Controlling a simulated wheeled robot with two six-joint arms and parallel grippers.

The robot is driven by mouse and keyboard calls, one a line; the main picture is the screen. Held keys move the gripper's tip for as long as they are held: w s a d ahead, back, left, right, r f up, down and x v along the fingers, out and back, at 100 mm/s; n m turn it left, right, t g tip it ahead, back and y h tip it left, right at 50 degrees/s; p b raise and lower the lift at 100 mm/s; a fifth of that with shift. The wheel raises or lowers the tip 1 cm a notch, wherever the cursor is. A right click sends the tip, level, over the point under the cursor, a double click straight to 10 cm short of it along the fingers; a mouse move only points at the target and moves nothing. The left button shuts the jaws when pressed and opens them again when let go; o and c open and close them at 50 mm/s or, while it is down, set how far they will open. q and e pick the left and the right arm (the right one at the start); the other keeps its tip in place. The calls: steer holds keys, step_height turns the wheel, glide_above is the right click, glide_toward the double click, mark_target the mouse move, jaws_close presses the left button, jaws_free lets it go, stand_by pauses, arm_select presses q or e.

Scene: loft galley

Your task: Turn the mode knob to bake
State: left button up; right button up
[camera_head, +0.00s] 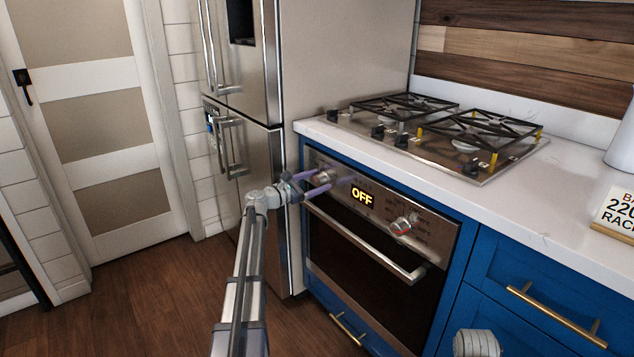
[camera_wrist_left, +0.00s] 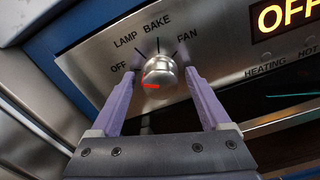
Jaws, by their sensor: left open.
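The mode knob (camera_wrist_left: 160,70) is a round silver knob on the left of the oven's steel panel. It has a red mark on its lower left side. The labels OFF, LAMP, BAKE (camera_wrist_left: 157,24) and FAN fan out above it, with BAKE near the top. My left gripper (camera_head: 327,180) is open at the panel. In the left wrist view its two purple fingers (camera_wrist_left: 155,78) stand on either side of the knob, with narrow gaps; I cannot tell whether either touches. The oven display (camera_head: 362,198) reads OFF. My right gripper is not in view.
A second knob (camera_head: 403,224) with a red mark sits right of the display. The oven handle (camera_head: 365,243) runs below the panel. The counter edge and gas hob (camera_head: 440,128) are above. A steel fridge (camera_head: 300,60) stands close on the left.

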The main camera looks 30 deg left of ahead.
arm_select(q)
jaws_close()
stand_by(0.7)
